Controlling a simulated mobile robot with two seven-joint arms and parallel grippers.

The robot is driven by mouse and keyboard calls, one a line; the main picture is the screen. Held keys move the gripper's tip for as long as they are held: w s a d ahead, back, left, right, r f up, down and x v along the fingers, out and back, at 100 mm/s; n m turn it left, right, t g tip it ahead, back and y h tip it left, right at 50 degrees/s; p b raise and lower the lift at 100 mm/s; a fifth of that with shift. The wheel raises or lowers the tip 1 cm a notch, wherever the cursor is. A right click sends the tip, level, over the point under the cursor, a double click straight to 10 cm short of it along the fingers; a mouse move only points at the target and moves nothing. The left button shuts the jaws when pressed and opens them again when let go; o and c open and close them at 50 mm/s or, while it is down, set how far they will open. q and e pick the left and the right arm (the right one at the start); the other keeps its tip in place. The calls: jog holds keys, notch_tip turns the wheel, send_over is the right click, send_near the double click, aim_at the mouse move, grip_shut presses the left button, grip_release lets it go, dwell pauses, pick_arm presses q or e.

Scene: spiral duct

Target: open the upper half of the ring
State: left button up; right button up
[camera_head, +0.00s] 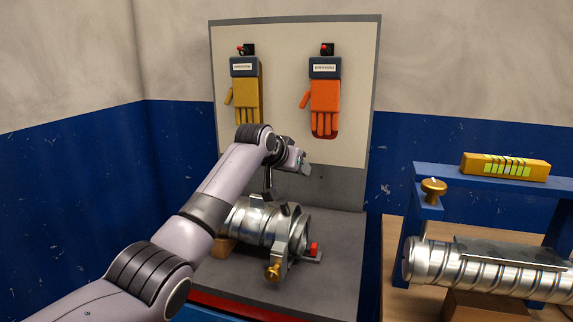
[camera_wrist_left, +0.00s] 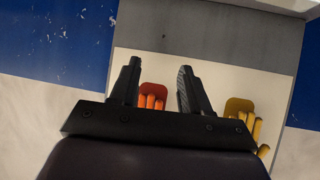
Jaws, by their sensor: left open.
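A short piece of silver duct (camera_head: 250,224) lies on a grey bench top. A metal ring (camera_head: 297,238) stands around its right end, with a brass knob (camera_head: 274,272) low at the front and a small red part (camera_head: 313,247) at its right side. I cannot tell whether the ring's upper half is raised. My left gripper (camera_head: 305,166) is in the air above and behind the ring, apart from it. In the left wrist view its two fingers (camera_wrist_left: 158,78) are spread, empty, and face the back panel. My right gripper is not in view.
A yellow glove (camera_head: 246,88) and an orange glove (camera_head: 325,95) hang on the pale back panel (camera_head: 285,60). The bench right of the ring is clear.

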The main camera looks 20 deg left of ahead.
pick_arm(q)
jog(key=shift+b+v, duration=0.65)
jog(key=shift+v, duration=2.3)
jog(key=shift+f, duration=0.1)
